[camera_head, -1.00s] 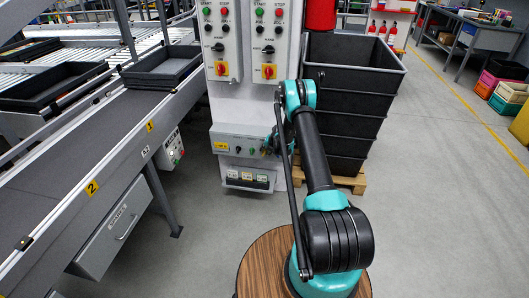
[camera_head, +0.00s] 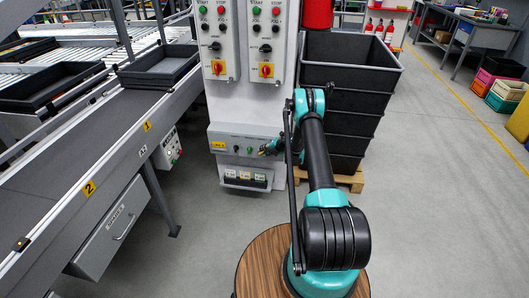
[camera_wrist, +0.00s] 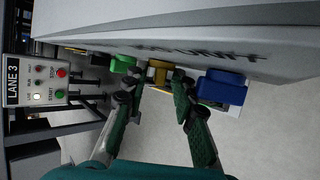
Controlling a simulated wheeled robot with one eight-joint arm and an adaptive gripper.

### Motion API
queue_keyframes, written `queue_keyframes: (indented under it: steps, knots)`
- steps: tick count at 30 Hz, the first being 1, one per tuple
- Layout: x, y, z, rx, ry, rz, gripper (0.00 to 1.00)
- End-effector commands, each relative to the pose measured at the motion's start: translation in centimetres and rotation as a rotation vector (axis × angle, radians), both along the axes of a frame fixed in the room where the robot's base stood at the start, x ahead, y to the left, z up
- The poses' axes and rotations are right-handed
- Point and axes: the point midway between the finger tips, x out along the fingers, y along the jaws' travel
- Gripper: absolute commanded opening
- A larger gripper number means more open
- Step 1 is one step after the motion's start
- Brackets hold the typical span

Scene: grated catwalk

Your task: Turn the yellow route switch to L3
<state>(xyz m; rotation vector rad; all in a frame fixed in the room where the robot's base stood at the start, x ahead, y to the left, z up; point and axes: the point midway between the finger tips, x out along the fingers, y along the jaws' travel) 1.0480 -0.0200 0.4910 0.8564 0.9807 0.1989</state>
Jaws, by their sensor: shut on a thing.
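The yellow route switch (camera_wrist: 157,72) shows in the wrist view between my fingertips, on the face of a grey unit (camera_wrist: 200,38). My gripper (camera_wrist: 155,80) is shut on the switch, with one dark green finger on each side of it. The switch's position marks, including L3, cannot be read. In the head view my gripper (camera_head: 268,150) is at the right part of the low grey control box (camera_head: 228,139) on the white pillar, and its fingers hide the switch there.
In the wrist view a green part (camera_wrist: 122,63) and a blue part (camera_wrist: 222,88) flank the switch closely. A LANE 3 button panel (camera_wrist: 38,82) is at left. In the head view black stacked crates (camera_head: 345,75) stand right of my gripper, and a conveyor (camera_head: 110,150) runs at left.

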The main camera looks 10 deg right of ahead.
Motion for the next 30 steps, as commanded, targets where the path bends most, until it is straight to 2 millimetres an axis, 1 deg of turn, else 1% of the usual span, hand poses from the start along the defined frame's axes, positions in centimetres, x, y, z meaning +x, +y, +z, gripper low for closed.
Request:
queue_keyframes:
  steps: [4, 5, 6, 17, 23, 30]
  knots:
    - [-0.03, 0.05, -0.04, -0.001, 0.001, 0.001, 0.0]
    - [-0.03, 0.05, -0.04, -0.001, 0.001, 0.001, 0.29]
    - [-0.04, 0.04, -0.03, -0.001, 0.001, 0.001, 0.31]
    - [0.02, 0.12, 0.05, -0.027, 0.009, 0.002, 0.31]
    - [0.1, 0.54, 0.32, -0.144, 0.047, 0.004, 0.31]
    - [0.22, 1.0, 0.54, -0.338, 0.11, 0.005, 0.31]
